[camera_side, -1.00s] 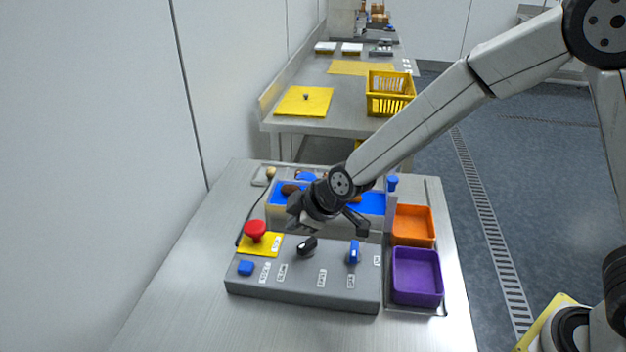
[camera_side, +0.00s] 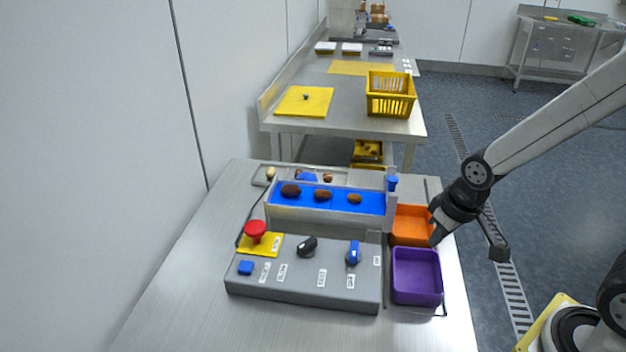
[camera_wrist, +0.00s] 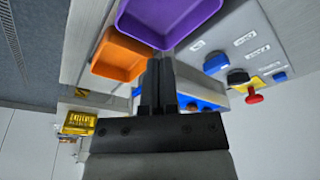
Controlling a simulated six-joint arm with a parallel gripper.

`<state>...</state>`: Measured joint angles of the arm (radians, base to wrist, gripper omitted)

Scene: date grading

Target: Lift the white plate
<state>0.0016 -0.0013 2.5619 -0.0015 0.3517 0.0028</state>
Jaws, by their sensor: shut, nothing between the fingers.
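I cannot make out a clear white plate near my gripper. My gripper (camera_side: 436,236) is shut and empty, over the right side of the orange tray (camera_side: 411,225), close to the purple tray (camera_side: 416,277). In the wrist view its shut fingers (camera_wrist: 160,72) point between the orange tray (camera_wrist: 118,58) and the purple tray (camera_wrist: 165,20). I cannot tell its exact height above them.
A blue belt (camera_side: 338,201) carries several brown dates. In front is a grey control box (camera_side: 303,277) with a red button (camera_side: 255,230) and knobs. A yellow basket (camera_side: 390,95) and yellow board (camera_side: 304,101) are on the far table. The near table's left front is bare.

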